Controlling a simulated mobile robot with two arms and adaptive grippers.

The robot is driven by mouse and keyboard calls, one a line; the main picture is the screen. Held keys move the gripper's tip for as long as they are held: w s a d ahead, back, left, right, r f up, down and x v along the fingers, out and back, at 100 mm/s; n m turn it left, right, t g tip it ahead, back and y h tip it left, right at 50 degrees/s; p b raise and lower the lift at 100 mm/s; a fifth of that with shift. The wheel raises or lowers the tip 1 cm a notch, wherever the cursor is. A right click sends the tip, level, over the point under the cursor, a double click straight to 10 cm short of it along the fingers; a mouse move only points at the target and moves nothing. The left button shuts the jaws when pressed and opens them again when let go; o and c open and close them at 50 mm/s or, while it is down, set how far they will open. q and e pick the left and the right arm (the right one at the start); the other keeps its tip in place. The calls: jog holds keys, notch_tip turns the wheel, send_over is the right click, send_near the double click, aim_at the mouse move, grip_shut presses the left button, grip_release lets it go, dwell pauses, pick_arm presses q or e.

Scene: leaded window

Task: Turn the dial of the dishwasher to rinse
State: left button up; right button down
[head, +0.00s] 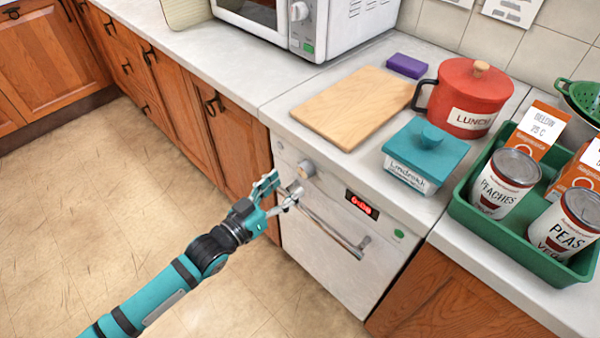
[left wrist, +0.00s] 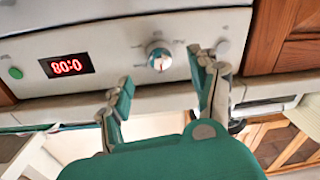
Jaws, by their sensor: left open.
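The dishwasher (head: 312,255) is a white front under the counter, with a bar handle (head: 335,232) across it. Its dial (head: 305,168) is a round grey knob at the upper left of the panel. In the left wrist view the dial (left wrist: 158,57) shows a pale pointer with a red-orange mark; its lettering is too small to read. My left gripper (head: 284,188) is open and empty, just in front of the panel, below and left of the dial. In the left wrist view its fingers (left wrist: 162,72) spread to either side of the dial, apparently not touching it. My right gripper is out of view.
A red digital display (head: 362,204) and a green button (head: 398,233) sit right of the dial. Above, the counter holds a wooden board (head: 350,105), a teal box (head: 425,155), a red pot (head: 470,97) and a green tray (head: 512,240). The floor (head: 120,190) at left is clear.

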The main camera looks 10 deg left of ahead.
aim_at(302, 173)
pick_arm(q)
jog(key=x, duration=0.6)
jog(key=shift+c, duration=0.4)
jog(key=c, duration=1.1)
jog(key=shift+m, duration=0.4)
jog(key=m+p, duration=0.1)
jog(key=m, duration=0.3)
jog(key=shift+m, duration=0.3)
jog(key=m, duration=0.3)
jog(key=shift+s+f+m, duration=0.1)
jog(key=shift+m, duration=0.2)
jog(key=shift+m+h, duration=0.3)
jog(key=shift+m, duration=1.2)
